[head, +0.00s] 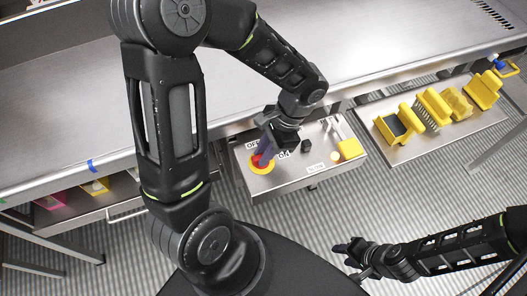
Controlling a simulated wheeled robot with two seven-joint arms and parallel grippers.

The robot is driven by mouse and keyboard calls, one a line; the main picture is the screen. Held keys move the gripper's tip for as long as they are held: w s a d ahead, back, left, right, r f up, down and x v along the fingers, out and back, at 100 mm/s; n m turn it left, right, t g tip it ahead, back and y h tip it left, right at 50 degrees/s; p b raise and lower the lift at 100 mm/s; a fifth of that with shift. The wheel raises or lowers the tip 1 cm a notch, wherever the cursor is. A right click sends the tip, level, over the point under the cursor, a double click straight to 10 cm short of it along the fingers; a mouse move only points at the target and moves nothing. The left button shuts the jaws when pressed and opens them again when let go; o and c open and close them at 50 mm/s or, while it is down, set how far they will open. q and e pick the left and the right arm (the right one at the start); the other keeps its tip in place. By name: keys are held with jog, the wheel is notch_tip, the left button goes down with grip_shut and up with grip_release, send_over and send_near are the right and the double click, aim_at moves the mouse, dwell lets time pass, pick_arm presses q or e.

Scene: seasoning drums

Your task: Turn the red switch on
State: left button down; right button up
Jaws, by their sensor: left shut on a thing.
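The red switch (259,161) sits on a yellow round plate (252,168) on a metal control box (283,180) below the counter edge. Labels reading OFF and ON are beside it. My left gripper (265,154) reaches down from the counter side and is shut on the red switch, covering much of it. Which way the switch is turned is hard to tell behind the fingers. My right gripper (350,257) is at the lower right, over the floor and away from the box; its finger gap is too small to judge.
A metal tray (408,153) with several yellow tools stands to the right. The long steel counter (60,110) lies behind and is mostly bare.

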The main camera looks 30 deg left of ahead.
dwell(0.3)
pick_arm(q)
jog(key=c, duration=1.4)
grip_release()
jog(key=shift+o, duration=0.2)
jog(key=v, duration=0.7)
jog(key=shift+r, duration=0.4)
jog(key=shift+d, duration=0.1)
